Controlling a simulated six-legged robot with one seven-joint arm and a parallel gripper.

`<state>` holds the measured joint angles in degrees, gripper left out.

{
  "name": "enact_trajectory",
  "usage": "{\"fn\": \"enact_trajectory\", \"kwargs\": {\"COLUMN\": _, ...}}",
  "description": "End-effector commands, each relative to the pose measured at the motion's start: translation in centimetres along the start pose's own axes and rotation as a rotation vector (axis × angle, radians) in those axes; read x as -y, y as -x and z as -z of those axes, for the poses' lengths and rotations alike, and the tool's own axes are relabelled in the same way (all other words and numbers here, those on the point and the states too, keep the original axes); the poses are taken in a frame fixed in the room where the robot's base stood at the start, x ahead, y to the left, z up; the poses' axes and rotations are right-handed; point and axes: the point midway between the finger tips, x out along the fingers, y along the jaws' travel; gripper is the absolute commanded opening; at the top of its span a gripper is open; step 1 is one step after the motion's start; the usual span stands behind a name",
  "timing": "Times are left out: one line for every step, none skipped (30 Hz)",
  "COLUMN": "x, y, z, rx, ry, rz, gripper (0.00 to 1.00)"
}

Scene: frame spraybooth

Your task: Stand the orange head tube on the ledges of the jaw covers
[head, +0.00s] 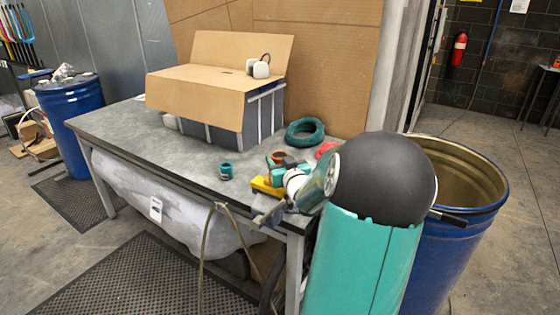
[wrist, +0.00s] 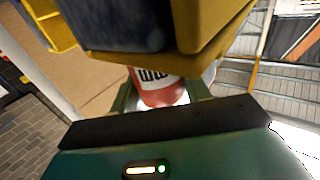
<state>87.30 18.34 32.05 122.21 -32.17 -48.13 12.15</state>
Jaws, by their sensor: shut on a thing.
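The orange head tube (wrist: 160,92) shows in the wrist view as a red-orange cylinder with a white label and dark lettering. It is between the two green fingers of my gripper (wrist: 163,102), which is shut on it. A yellow piece (wrist: 170,62) with a dark block against it crosses in front of the tube's far part; it looks like a jaw cover. Another yellow piece (wrist: 50,22) is at upper left. In the head view a yellow part (head: 267,187) lies near the bench's right end, beside my wrist. I cannot tell whether the tube touches a ledge.
The grey bench (head: 130,125) carries a cardboard-topped box (head: 215,85), a teal ring (head: 305,132) and a small teal cup (head: 226,171). A blue drum (head: 450,235) stands right of my arm, another (head: 75,125) at the left. The bench's front left is clear.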

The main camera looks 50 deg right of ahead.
Motion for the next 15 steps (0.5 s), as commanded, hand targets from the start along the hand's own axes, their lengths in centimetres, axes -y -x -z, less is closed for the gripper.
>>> {"fn": "enact_trajectory", "kwargs": {"x": 0.00, "y": -0.01, "z": 0.05, "rx": -0.001, "ry": 0.000, "rz": 0.000, "gripper": 0.18}}
{"fn": "enact_trajectory", "kwargs": {"x": 0.00, "y": -0.01, "z": 0.05, "rx": -0.001, "ry": 0.000, "rz": 0.000, "gripper": 0.18}}
{"fn": "enact_trajectory", "kwargs": {"x": 0.00, "y": -0.01, "z": 0.03, "rx": -0.001, "ry": 0.000, "rz": 0.000, "gripper": 0.18}}
{"fn": "enact_trajectory", "kwargs": {"x": 0.00, "y": -0.01, "z": 0.01, "rx": -0.001, "ry": 0.000, "rz": 0.000, "gripper": 0.18}}
{"fn": "enact_trajectory", "kwargs": {"x": 0.00, "y": -0.01, "z": -0.02, "rx": -0.001, "ry": 0.000, "rz": 0.000, "gripper": 0.18}}
{"fn": "enact_trajectory", "kwargs": {"x": 0.00, "y": -0.01, "z": -0.08, "rx": -0.001, "ry": 0.000, "rz": 0.000, "gripper": 0.18}}
{"fn": "enact_trajectory", "kwargs": {"x": 0.00, "y": -0.01, "z": -0.14, "rx": -0.001, "ry": 0.000, "rz": 0.000, "gripper": 0.18}}
{"fn": "enact_trajectory", "kwargs": {"x": -0.01, "y": -0.01, "z": -0.20, "rx": -0.001, "ry": 0.000, "rz": 0.000, "gripper": 0.18}}
{"fn": "enact_trajectory", "kwargs": {"x": -0.02, "y": -0.01, "z": -0.29, "rx": -0.001, "ry": 0.000, "rz": 0.000, "gripper": 0.18}}
{"fn": "enact_trajectory", "kwargs": {"x": -0.03, "y": -0.01, "z": -0.35, "rx": -0.001, "ry": 0.000, "rz": 0.000, "gripper": 0.18}}
{"fn": "enact_trajectory", "kwargs": {"x": -0.03, "y": -0.01, "z": -0.42, "rx": -0.002, "ry": 0.000, "rz": 0.000, "gripper": 0.18}}
{"fn": "enact_trajectory", "kwargs": {"x": -0.04, "y": -0.01, "z": -0.51, "rx": -0.002, "ry": -0.001, "rz": 0.000, "gripper": 0.18}}
{"fn": "enact_trajectory", "kwargs": {"x": -0.04, "y": -0.01, "z": -0.58, "rx": -0.002, "ry": -0.001, "rz": 0.000, "gripper": 0.18}}
{"fn": "enact_trajectory", "kwargs": {"x": -0.04, "y": -0.01, "z": -0.65, "rx": -0.002, "ry": -0.001, "rz": 0.000, "gripper": 0.18}}
{"fn": "enact_trajectory", "kwargs": {"x": -0.03, "y": -0.02, "z": -0.74, "rx": -0.001, "ry": -0.001, "rz": 0.000, "gripper": 0.18}}
